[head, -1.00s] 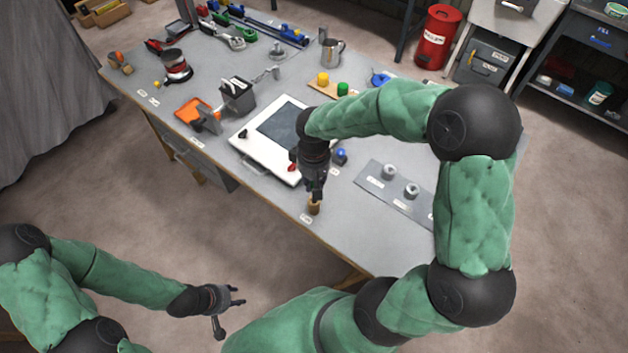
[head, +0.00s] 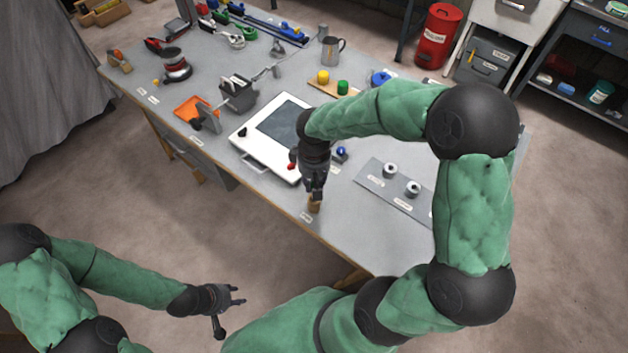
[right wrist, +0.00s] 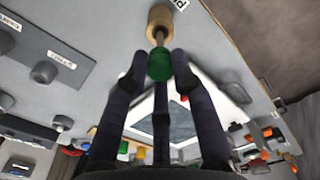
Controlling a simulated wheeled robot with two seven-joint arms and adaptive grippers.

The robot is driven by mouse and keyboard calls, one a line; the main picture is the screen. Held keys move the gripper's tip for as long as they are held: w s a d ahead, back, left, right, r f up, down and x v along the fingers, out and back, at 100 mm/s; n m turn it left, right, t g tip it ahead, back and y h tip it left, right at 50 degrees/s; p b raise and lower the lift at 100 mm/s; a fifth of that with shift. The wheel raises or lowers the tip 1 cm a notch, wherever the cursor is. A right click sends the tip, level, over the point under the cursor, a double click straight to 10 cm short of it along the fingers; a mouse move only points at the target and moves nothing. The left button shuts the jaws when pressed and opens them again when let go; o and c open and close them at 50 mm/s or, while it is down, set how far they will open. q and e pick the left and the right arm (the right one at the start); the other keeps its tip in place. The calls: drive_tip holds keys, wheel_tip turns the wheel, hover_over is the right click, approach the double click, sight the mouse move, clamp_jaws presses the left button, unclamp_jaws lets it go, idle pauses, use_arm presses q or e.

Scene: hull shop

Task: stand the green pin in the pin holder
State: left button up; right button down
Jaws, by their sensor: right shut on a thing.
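The green pin (right wrist: 159,66) shows in the right wrist view, its green head between my right gripper's dark fingertips. A thin metal shank runs from the head to the round wooden pin holder (right wrist: 160,20). I cannot tell how far the shank is inside it. In the head view the pin holder (head: 314,206) stands near the table's front edge, and my right gripper (head: 315,198) is just above it, shut on the pin. The pin is hidden there by the fingers. My left gripper (head: 238,297) is open and empty over the floor, clear of the table.
A white framed panel (head: 250,146) lies left of the holder. A grey strip (head: 373,181) with two metal pieces lies to the right. A board with yellow and green pieces (head: 324,89) stands farther back. An orange tray (head: 191,109) and tools occupy the left side.

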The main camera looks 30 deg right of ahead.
drive_tip(key=shift+f+b, duration=1.95)
drive_tip(key=shift+f, duration=0.75)
idle(1.5)
drive_tip(key=c, duration=1)
unclamp_jaws()
drive_tip(key=shift+o, duration=0.2)
drive_tip(key=o, duration=0.4)
drive_tip(key=shift+r, duration=0.15)
drive_tip(key=shift+r+p, duration=3.1)
drive_tip(key=shift+r, duration=0.8)
